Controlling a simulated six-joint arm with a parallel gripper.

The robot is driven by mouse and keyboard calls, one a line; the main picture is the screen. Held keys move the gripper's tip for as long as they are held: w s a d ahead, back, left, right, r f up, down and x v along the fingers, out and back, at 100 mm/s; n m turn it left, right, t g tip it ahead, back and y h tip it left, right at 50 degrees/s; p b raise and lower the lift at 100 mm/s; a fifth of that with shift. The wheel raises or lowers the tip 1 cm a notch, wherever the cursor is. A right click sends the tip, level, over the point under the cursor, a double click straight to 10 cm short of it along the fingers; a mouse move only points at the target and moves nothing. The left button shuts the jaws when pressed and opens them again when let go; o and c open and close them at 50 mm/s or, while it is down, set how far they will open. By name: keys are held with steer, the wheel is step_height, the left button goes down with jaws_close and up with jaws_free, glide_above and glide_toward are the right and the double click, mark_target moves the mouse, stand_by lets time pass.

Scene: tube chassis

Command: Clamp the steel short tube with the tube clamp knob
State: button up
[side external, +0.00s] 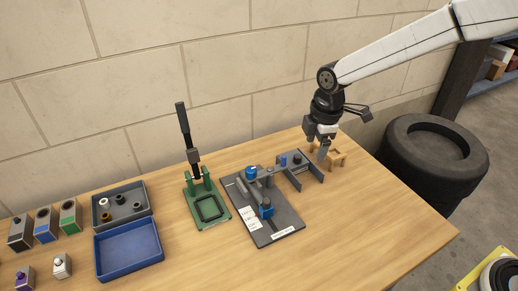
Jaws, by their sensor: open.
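A dark grey fixture plate (280,236) with white labels lies on the table, right of centre. A blue round knob (251,172) stands at its back edge, and a blue clamp block (266,210) sits nearer its middle. A grey steel tube (251,189) appears to lie between them; at this size I cannot tell whether it is seated or clamped. I cannot tell which blue part is the tube clamp knob. My gripper (323,153) is open, pointing down to the right of the plate, beside a small wooden stand (337,158). Its fingertips are small and partly hidden.
A grey bracket tray (300,178) with small parts stands between plate and gripper. A green press (208,217) with a tall black lever rises left of the plate. Further left are a grey parts bin (122,222), an empty blue tray (130,250) and several small blocks. The table's front right is clear.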

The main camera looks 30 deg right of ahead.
steer(key=w+a+n, duration=0.5)
steer(key=a+n, duration=0.2)
steer(key=n+g, duration=0.1)
steer(key=n, duration=0.5)
glide_above(251, 169)
steer(key=d, duration=0.1)
steer(key=shift+s+d+f, duration=0.1)
steer(key=shift+s+f, duration=0.1)
steer(key=shift+f, duration=0.3)
steer(key=shift+w+a+n, duration=0.2)
steer(key=shift+a+n, duration=0.4)
steer(key=shift+a, duration=0.1)
steer(key=shift+f, duration=0.2)
steer(key=shift+f, duration=3.75)
jaws_close()
